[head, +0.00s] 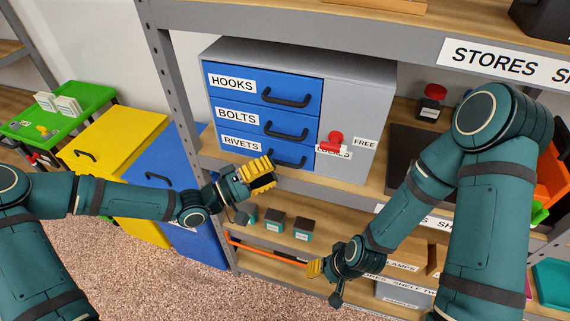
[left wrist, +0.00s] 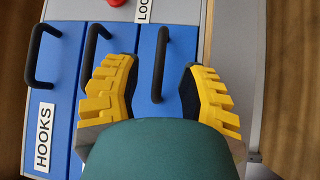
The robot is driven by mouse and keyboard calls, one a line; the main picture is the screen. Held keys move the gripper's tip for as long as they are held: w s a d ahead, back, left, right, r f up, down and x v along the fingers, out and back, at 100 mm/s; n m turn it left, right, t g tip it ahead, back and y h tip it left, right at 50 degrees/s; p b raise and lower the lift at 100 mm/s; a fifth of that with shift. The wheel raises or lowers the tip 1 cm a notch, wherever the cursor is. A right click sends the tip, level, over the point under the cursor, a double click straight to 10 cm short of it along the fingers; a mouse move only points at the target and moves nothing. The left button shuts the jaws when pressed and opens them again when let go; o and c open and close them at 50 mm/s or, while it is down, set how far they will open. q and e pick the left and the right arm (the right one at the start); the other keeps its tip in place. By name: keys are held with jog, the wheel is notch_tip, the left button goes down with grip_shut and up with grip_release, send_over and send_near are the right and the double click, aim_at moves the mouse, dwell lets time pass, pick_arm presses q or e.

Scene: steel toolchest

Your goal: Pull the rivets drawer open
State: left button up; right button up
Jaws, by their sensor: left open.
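The grey chest (head: 358,95) has three blue drawers labelled HOOKS, BOLTS and RIVETS, all with fronts flush. The rivets drawer (head: 229,149) is the lowest, with a dark bar handle (head: 290,161). My left gripper (head: 262,173) is open just in front of this drawer and hides part of its lower front. In the left wrist view the rivets handle (left wrist: 160,65) shows between the two yellow fingers of the left gripper (left wrist: 160,95), touching neither visibly. A red knob (head: 334,139) sits on the chest's grey panel, partly over the LOCKED label. My right gripper (head: 315,268) is low, near the lower shelf.
The chest stands on a wooden shelf in a grey metal rack (head: 172,90). Several small dark boxes (head: 274,218) stand on the shelf below. A yellow cabinet (head: 112,143) and a green table (head: 62,112) are at the left. A red-capped jar (head: 431,103) stands right of the chest.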

aim_at(285, 163)
pick_arm(q)
jog(key=shift+x, duration=2.2)
grip_shut()
